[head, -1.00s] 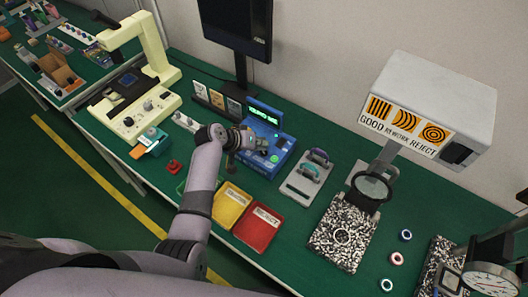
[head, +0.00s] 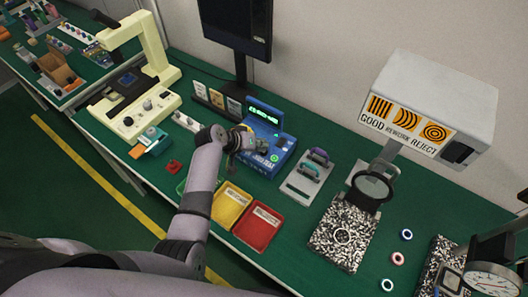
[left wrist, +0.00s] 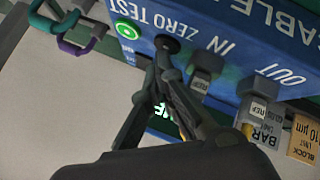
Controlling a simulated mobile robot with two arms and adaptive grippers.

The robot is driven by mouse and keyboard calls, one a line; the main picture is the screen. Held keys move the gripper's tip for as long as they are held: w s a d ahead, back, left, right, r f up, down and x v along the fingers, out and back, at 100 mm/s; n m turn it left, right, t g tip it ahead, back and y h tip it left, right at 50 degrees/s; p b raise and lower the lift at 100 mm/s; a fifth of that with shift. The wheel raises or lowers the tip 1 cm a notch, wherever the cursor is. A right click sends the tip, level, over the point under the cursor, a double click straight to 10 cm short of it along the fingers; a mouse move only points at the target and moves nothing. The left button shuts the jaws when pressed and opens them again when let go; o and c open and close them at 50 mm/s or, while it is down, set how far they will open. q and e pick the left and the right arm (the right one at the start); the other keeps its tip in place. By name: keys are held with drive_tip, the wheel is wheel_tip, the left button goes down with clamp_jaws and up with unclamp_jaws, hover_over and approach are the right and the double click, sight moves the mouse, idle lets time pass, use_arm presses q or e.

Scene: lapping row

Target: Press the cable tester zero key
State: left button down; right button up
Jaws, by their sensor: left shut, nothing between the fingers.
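The blue cable tester (head: 284,146) stands on the green bench with a lit screen (head: 264,116). My left gripper (head: 246,146) is over its left front part and hides some of its face. In the left wrist view the tester's face (left wrist: 228,45) appears upside down. Its black round zero key (left wrist: 167,43) is beside the lit green test key (left wrist: 127,30). My left gripper (left wrist: 164,62) is shut and empty, its fingertips right at the zero key's edge; I cannot tell whether they touch it. My right gripper is not in view.
Grey connectors with hanging tags (left wrist: 205,68) are close beside the fingers. A grey board with teal and purple handles (head: 303,185) is right of the tester. Yellow (head: 230,208) and red (head: 257,228) trays lie in front. A monitor (head: 238,28) stands behind.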

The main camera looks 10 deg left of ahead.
use_arm(q)
drive_tip(key=shift+f, duration=0.25)
idle(0.4)
drive_tip(key=shift+r, duration=0.1)
drive_tip(key=shift+r+p, duration=0.55)
drive_tip(key=shift+p, duration=0.1)
wheel_tip(320, 180, up, 6)
drive_tip(key=p, duration=0.6)
drive_tip(key=shift+s, duration=0.1)
idle(0.7)
